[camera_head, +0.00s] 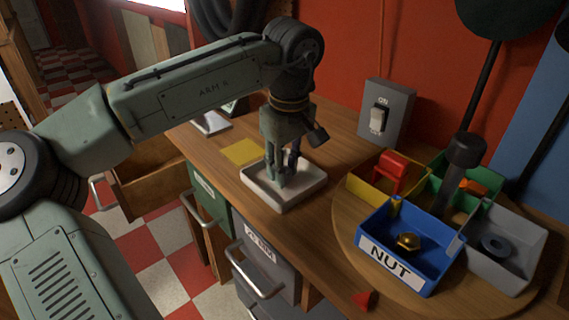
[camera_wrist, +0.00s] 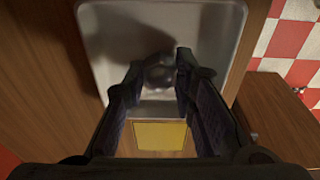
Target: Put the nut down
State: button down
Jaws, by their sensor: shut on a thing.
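My gripper (camera_head: 283,178) points down into a shallow white tray (camera_head: 263,198) on the wooden bench. In the wrist view my gripper (camera_wrist: 158,78) is shut on a small dark grey rounded thing (camera_wrist: 159,73), held between the fingertips above or at the tray floor (camera_wrist: 112,42). The thing is in shadow; I cannot tell its exact shape or whether it touches the tray. The fingers mostly hide it in the head view. A brass nut (camera_head: 408,241) lies in the blue bin labelled NUT (camera_head: 390,262).
A round wooden board (camera_head: 352,235) at the right carries yellow, green, grey (camera_head: 505,268) and blue bins. A yellow sheet (camera_head: 241,152) lies beside the tray. A switch box (camera_head: 386,112) stands behind. A small red piece (camera_head: 363,300) lies near the front edge.

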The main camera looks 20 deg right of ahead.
jog(key=shift+f, duration=0.2)
jog(key=c, duration=1.3)
grip_release()
jog(key=r, duration=0.4)
jog(key=r+b, duration=0.1)
jog(key=r, duration=0.3)
jog(key=s+r, duration=0.1)
jog(key=r, duration=0.3)
jog(key=shift+s+r, duration=0.1)
jog(key=shift+r, duration=0.1)
